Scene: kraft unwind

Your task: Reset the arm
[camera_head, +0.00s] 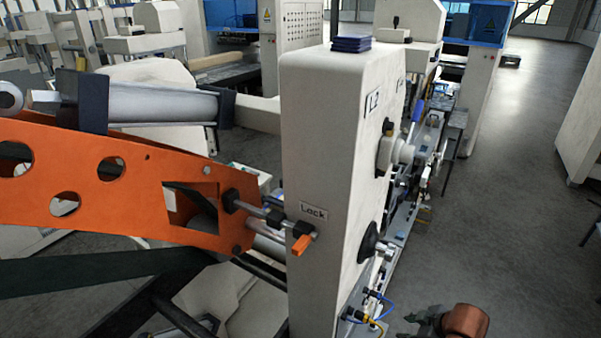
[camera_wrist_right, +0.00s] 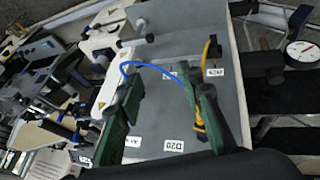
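In the head view, what seems to be my right gripper (camera_head: 428,322) shows at the bottom edge, right of the white cabinet, beside a copper-coloured part of my arm. In the right wrist view, the two green fingers of my right gripper (camera_wrist_right: 168,88) stand wide apart with nothing clamped between them. A blue hose (camera_wrist_right: 150,64) curves across beyond the fingertips. A yellow fitting (camera_wrist_right: 199,131) shows close by the right finger; I cannot tell whether they touch. My left gripper is not in view.
A large orange machine arm (camera_head: 110,185) reaches to the white cabinet (camera_head: 325,150) at a label reading "Lock". An orange-tipped lever (camera_head: 301,245) sits there. Hoses (camera_head: 372,312) hang low on the cabinet. A dial gauge (camera_wrist_right: 302,52) shows in the wrist view. Open floor (camera_head: 530,190) lies right.

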